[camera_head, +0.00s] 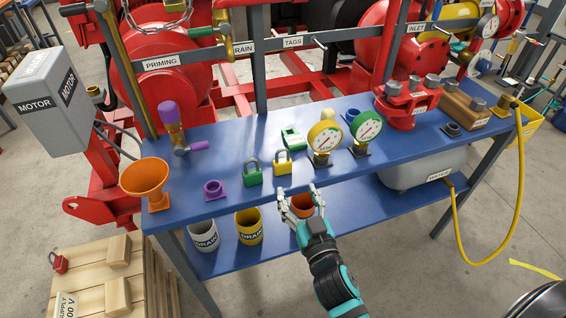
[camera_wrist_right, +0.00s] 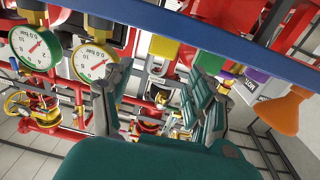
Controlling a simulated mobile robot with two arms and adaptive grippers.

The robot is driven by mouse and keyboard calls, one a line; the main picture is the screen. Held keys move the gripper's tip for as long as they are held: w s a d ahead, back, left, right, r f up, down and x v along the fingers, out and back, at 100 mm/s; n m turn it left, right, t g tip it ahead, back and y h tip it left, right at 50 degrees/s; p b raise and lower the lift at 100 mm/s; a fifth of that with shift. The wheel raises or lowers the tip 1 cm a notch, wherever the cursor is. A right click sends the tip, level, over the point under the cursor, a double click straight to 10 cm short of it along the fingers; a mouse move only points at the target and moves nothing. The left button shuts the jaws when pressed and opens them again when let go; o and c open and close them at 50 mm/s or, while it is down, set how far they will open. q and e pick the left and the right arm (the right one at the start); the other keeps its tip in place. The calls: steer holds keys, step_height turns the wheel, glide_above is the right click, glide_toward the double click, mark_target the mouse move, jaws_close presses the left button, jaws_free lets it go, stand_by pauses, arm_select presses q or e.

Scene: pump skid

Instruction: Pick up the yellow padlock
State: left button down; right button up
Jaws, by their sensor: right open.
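The yellow padlock (camera_head: 283,167) stands upright near the front edge of the blue bench, between a green padlock (camera_head: 252,177) and a yellow-rimmed gauge (camera_head: 324,141). In the right wrist view, which is turned over, the yellow padlock (camera_wrist_right: 163,47) shows just beyond the bench edge, above the gap between the fingers. My right gripper (camera_head: 299,202) is open and empty in front of the bench edge, a little nearer and to the right of the yellow padlock. Its two fingers also show apart in the right wrist view (camera_wrist_right: 157,100). My left gripper is not in view.
Drain cups (camera_head: 203,236) sit on the lower shelf. A red padlock (camera_head: 58,263) lies on the crate at lower left.

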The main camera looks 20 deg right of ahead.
mark_target(284, 164)
steer(key=w, duration=0.6)
steer(key=shift+p, duration=0.35)
steer(key=shift+w+r, duration=0.2)
steer(key=shift+w, duration=0.15)
steer(key=w, duration=0.1)
steer(key=w+p, duration=0.1)
steer(key=w, duration=0.1)
steer(key=shift+w+a+r, duration=0.1)
steer(key=shift+w+r, duration=0.1)
steer(key=shift+w, duration=0.1)
steer(key=shift+w+f, duration=0.1)
steer(key=shift+w, duration=0.35)
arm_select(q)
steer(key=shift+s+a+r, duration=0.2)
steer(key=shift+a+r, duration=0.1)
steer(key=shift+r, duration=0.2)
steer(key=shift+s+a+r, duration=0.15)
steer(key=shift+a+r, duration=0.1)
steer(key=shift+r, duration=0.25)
